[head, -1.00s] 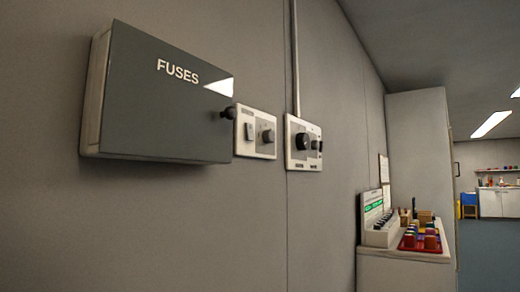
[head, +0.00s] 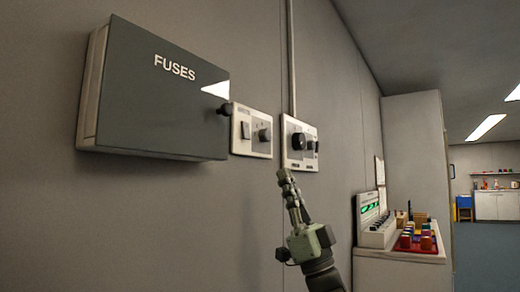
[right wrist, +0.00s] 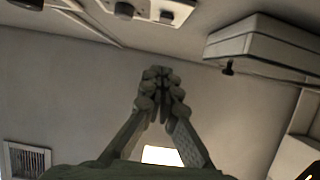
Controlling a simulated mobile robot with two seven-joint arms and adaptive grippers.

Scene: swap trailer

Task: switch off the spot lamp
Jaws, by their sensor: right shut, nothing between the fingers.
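No spot lamp can be made out, and the labels on the wall plates are too small to read. The right control plate (head: 291,164) carries a large black knob (head: 299,141) and a smaller dark knob (head: 310,145). My right gripper (head: 284,177) is shut and empty, pointing up, below the right plate in the picture and apparently clear of it. In the right wrist view its fingertips (right wrist: 161,75) are together, with a knobbed plate (right wrist: 147,12) at the top edge.
A grey FUSES box (head: 165,105) with a black knob (head: 223,109) juts from the wall left of the plates. A conduit (head: 291,60) runs up from the right plate. A cabinet (head: 402,268) at right bears a red tray (head: 420,251) and coloured blocks.

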